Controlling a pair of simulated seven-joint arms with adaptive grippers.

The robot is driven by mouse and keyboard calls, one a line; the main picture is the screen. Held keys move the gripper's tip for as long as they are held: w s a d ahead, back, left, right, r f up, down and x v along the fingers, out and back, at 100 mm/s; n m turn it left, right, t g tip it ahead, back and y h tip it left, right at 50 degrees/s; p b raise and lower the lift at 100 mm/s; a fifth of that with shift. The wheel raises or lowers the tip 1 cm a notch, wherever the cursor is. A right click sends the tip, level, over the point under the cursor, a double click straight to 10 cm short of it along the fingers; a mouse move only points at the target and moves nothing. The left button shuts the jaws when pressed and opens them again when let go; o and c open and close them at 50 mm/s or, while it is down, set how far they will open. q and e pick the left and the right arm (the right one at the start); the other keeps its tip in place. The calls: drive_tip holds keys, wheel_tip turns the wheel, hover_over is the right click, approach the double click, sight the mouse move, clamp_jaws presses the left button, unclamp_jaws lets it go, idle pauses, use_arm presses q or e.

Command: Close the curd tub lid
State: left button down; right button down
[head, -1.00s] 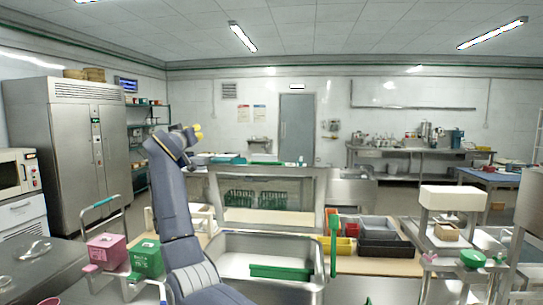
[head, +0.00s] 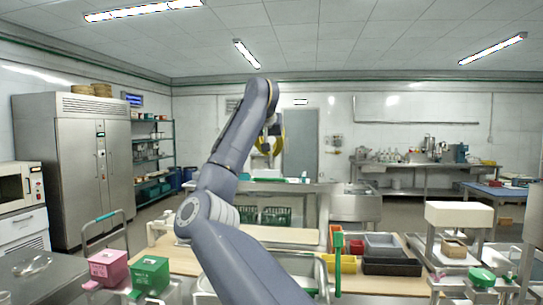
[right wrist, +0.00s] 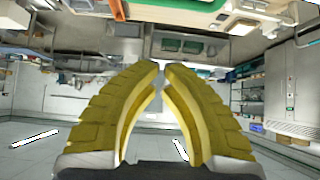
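A steel tub (head: 322,278) stands at the front centre in the head view, mostly hidden behind my right arm. A green upright bar (head: 338,262) stands at its right side. I cannot tell for certain that this is the curd tub, and its lid cannot be made out. My right gripper (head: 268,147) is raised well above and beyond the tub, apart from it. Its yellow fingers, also in the right wrist view (right wrist: 161,72), curve together with their tips almost meeting and nothing between them. My left gripper is out of view.
Grey and black trays (head: 390,266) lie on the table right of the tub. A white-topped press (head: 459,215) stands further right. The air around my right gripper looks clear.

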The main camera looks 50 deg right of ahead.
wheel_tip(320, 180, down, 8)
drive_tip(key=w+d, duration=0.1)
drive_tip(key=d, duration=0.1)
drive_tip(key=shift+w+d+r, duration=0.15)
drive_tip(key=shift+r, duration=0.05)
idle(0.4)
idle(0.5)
